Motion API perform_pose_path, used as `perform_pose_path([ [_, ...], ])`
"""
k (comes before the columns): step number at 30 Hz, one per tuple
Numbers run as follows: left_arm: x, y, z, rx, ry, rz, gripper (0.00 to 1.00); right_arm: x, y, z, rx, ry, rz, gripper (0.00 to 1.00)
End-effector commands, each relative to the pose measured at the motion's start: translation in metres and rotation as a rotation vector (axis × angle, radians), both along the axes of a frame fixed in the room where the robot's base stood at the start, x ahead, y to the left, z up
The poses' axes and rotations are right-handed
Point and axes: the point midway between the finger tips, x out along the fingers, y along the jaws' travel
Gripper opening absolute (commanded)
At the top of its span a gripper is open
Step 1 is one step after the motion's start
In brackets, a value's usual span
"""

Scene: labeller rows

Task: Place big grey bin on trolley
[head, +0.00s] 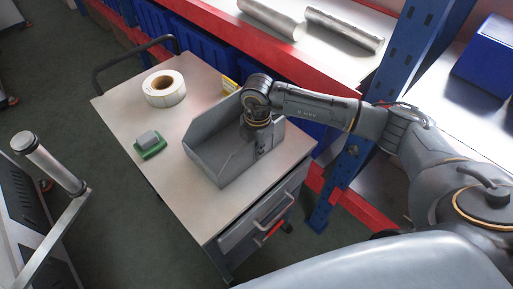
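The big grey bin (222,165) is an open-topped grey box with a low front. It appears to rest on the light grey top of the trolley (130,107), towards the right side. My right gripper (262,146) points down at the bin's right part, close against its wall. Its fingers are small and dark against the grey, so whether they are closed on the wall cannot be made out. My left gripper is not in the head view.
A white label roll (164,88) and a small green-and-grey item (149,143) lie on the trolley top. A blue-and-red rack with blue bins (206,57) and metallic rolls (343,29) stands behind. The trolley's front left top is clear.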

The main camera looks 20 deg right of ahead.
Motion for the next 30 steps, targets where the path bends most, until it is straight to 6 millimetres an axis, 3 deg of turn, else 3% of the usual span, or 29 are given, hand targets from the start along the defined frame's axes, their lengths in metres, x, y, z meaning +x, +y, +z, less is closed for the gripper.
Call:
perform_pose_path([
  [4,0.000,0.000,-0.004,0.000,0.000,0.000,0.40,0.001,0.001,-0.003,0.002,-0.003,0.000,0.00],
  [6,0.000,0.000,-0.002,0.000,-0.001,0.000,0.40,0.000,0.000,-0.002,0.000,0.000,0.000,0.18],
  [8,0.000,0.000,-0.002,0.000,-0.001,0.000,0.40,0.000,0.000,-0.002,0.000,0.000,0.000,0.28],
  [20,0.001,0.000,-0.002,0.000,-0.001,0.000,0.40,0.001,0.000,0.005,0.002,-0.002,0.000,0.28],
  [30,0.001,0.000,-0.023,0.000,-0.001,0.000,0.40,0.000,0.000,0.071,0.002,-0.007,0.000,0.28],
])
